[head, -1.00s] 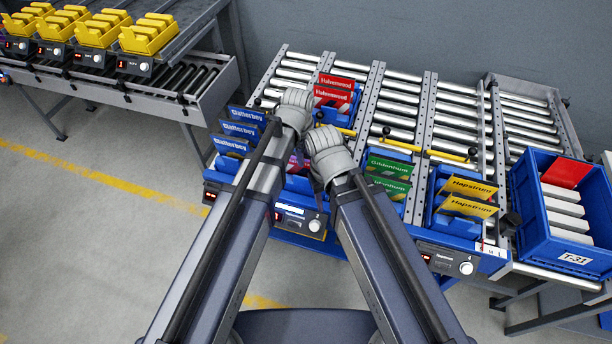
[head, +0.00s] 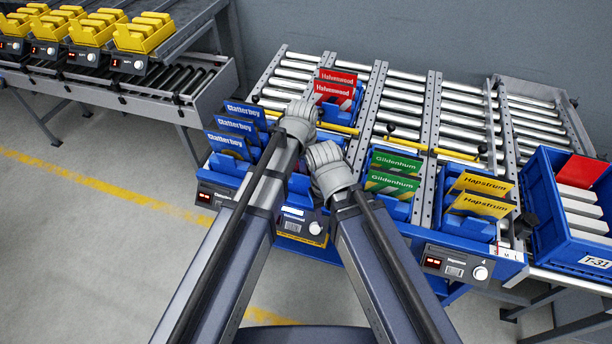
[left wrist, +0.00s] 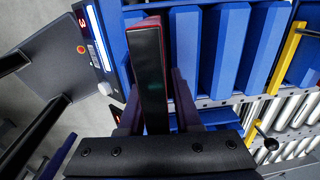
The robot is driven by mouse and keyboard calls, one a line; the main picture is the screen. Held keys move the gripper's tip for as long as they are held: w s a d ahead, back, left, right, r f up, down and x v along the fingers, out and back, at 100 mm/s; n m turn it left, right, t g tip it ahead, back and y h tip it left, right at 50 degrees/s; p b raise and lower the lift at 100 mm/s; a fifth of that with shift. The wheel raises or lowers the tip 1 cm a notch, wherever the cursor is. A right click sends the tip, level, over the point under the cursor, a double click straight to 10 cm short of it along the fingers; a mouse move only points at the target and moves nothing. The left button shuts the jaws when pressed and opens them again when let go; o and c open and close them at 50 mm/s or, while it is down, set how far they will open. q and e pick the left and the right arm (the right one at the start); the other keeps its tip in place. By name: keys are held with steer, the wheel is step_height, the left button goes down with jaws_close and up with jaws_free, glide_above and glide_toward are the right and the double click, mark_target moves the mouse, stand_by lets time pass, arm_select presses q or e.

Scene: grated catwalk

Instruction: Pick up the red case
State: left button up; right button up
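The red case (left wrist: 150,70) stands edge-on in the left wrist view, with a dark narrow face towards the camera and red along its upper and side edges. My left gripper (left wrist: 158,98) has one dark purple finger on each side of it, close against its faces with no clear gap. The gripper looks shut on it. In the head view my two grey arms mostly hide this spot. My right gripper is hidden behind its own wrist in the head view.
Blue bins stand around it: Clatterbey (head: 234,127) cards left, red Halvenwood (head: 333,90) cards behind, green Gildenhum (head: 391,183) and yellow Hapstrum (head: 476,204) cards right. A blue crate (head: 570,243) marked T-31 stands far right. Roller lanes (head: 400,100) behind are mostly bare.

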arm_select(q)
steer(key=shift+f, duration=0.25)
steer(key=shift+c, duration=0.4)
jaws_close()
